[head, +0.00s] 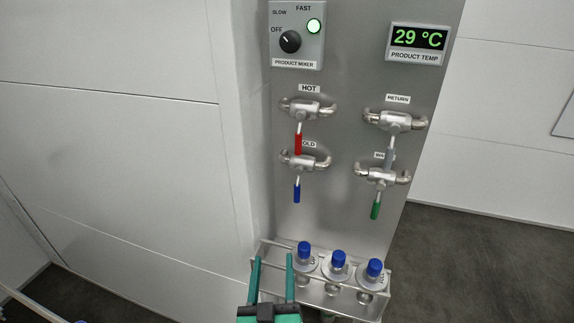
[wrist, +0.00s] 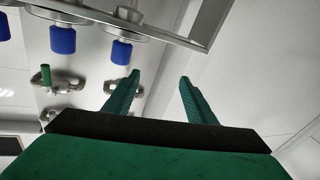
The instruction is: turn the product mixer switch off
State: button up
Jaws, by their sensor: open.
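The product mixer box (head: 297,52) is at the top of the steel panel in the head view. Its black rotary knob (head: 290,41) sits beside the OFF label, with SLOW and FAST above. Where the knob's pointer aims is too small to tell surely. My gripper (head: 272,257) is open and empty, low in the head view, well below the knob and in front of the bottle rack. In the wrist view its two green fingers (wrist: 159,75) are spread apart, and the mixer box is not seen there.
Above are valves with red (head: 298,144), blue (head: 297,194), grey and green (head: 375,210) handles. A temperature display (head: 418,38) reads 29 °C. A white wall (head: 110,150) is left.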

jog(key=w+r+t, duration=0.1)
jog(key=w+r, duration=0.4)
jog(key=r, duration=0.5)
jog(key=m+t+h, duration=0.2)
jog(key=h, duration=0.3)
send_near(290, 44)
jog(key=x, duration=0.8)
jog(key=shift+w, duration=0.2)
jog(key=shift+w+a+r, duration=0.1)
jog(key=shift+w+a, duration=0.1)
jog(key=shift+a, duration=0.1)
jog(key=shift+d, duration=0.55)
jog(key=shift+a, duration=0.15)
jog(key=c, duration=1)
